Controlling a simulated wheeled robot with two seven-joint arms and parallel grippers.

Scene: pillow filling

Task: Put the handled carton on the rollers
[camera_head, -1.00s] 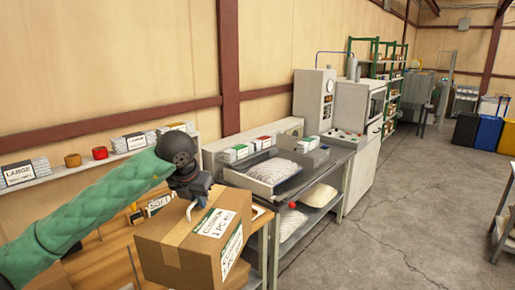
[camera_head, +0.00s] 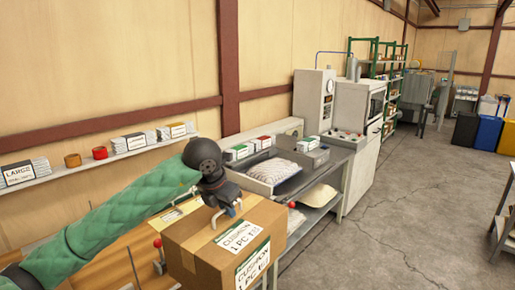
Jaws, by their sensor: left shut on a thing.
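The handled carton (camera_head: 197,268) is a brown cardboard box with white labels reading CUSHION. It is at the bottom centre, and its lower part is cut off by the picture's edge. My left gripper (camera_head: 223,209) is above the carton's top and shut on its white handle, which is partly hidden by the fingers. I cannot tell whether the carton's underside touches anything. I cannot make out any rollers in this view. My right gripper is out of view.
A wooden bench (camera_head: 112,262) lies left of and behind the carton, with a red-knobbed lever (camera_head: 157,243) close by. A grey table (camera_head: 338,158) with a tray of white filling (camera_head: 278,172) stands beyond. The concrete floor (camera_head: 400,220) to the right is clear.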

